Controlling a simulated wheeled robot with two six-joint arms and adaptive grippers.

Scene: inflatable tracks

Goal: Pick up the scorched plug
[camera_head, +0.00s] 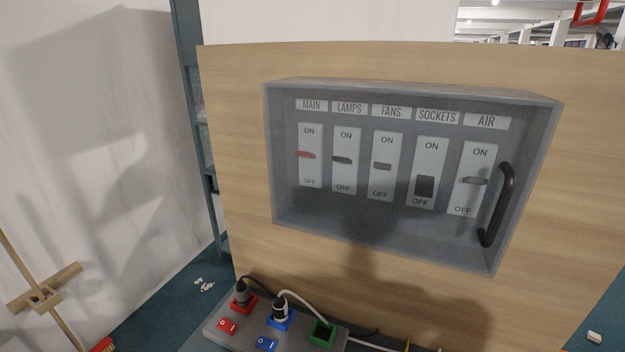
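A grey plug (241,294) with a dark cable stands in the red-framed socket of a grey power strip (217,313). A plug with a white cable and dark, blackened patches (280,309) stands in the blue-framed socket beside it; it may be the scorched one, but it is small here. The green-framed socket (322,333) shows a dark opening and no plug. A red switch (228,326) and a blue switch (266,343) sit in front of their sockets. Neither of my grippers is in view.
A clear-covered switch box (285,229) with a black handle (507,195) is on a wooden panel (235,160) behind the strip. Its SOCKETS lever (425,186) is at OFF. A wooden broom-like stand (42,297) is at left.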

